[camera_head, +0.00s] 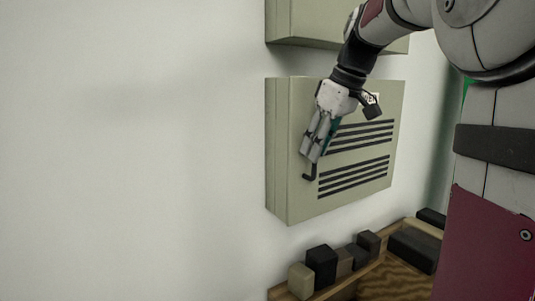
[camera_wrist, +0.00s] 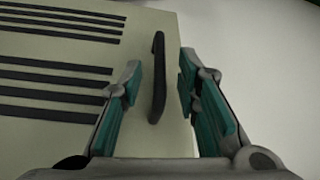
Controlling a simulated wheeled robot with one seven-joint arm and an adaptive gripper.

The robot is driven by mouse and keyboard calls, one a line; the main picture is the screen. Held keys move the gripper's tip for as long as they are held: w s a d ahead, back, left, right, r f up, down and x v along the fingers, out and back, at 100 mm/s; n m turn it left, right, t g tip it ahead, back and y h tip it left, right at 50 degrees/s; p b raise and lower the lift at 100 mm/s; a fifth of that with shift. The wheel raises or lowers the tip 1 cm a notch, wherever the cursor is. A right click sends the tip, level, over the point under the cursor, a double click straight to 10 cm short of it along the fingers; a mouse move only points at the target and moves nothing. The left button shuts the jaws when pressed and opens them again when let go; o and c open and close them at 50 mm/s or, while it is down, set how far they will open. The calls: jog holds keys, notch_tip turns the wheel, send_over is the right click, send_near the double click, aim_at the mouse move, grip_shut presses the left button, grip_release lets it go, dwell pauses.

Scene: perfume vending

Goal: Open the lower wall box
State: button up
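The lower wall box (camera_head: 295,185) is a pale green-grey box on the white wall, with dark slots on its front. Its door looks closed. A black bar handle (camera_head: 310,174) sits at the left of its front, and in the wrist view the handle (camera_wrist: 157,78) stands between my two fingers. My gripper (camera_head: 312,160) is in front of the handle. In the wrist view my gripper (camera_wrist: 160,85) is open, with teal pads on either side of the handle and a gap on both sides.
An upper wall box (camera_head: 300,22) hangs just above. Below right is a wooden tray (camera_head: 345,285) with several dark and tan blocks (camera_head: 321,265). The wall to the left is bare and clear.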

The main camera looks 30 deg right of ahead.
jog(key=shift+x, duration=1.25)
grip_shut()
jog(key=shift+s, duration=0.1)
